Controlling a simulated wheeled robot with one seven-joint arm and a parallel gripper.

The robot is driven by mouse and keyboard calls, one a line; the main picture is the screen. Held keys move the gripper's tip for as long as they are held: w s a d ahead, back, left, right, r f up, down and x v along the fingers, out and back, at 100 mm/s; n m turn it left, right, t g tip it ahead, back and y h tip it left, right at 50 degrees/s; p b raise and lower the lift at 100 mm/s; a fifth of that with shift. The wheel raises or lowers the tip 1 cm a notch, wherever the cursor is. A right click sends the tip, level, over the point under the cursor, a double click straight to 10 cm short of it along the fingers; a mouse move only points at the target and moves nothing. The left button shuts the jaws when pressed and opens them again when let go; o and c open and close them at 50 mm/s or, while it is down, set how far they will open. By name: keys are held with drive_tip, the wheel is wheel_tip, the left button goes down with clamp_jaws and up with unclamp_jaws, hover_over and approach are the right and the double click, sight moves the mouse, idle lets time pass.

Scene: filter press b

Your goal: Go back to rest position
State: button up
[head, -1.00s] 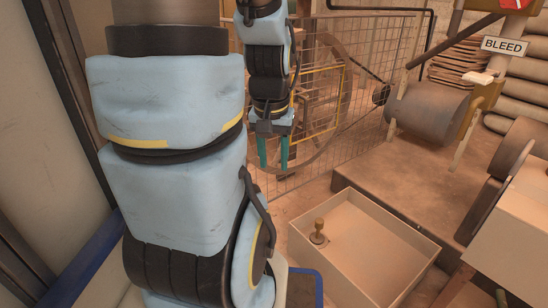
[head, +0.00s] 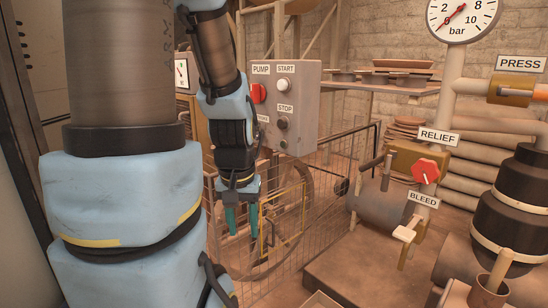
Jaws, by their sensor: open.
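My gripper (head: 241,221) hangs pointing down in the left middle of the head view. Its two teal fingers are apart, with nothing between them. It is in front of the wire mesh guard and the large wheel (head: 290,235), below the grey pump control box (head: 290,105). My arm's large blue links fill the left of the view.
The control box bears a red PUMP knob (head: 259,93) and START and STOP buttons. At right are a red RELIEF knob (head: 427,170), a BLEED lever (head: 406,235), a pressure gauge (head: 461,18) and a dark banded vessel (head: 512,215). A bare platform (head: 365,270) lies lower right.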

wheel_tip(320, 180, up, 27)
drive_tip(key=p, duration=2.4)
drive_tip(key=shift+f, duration=0.2)
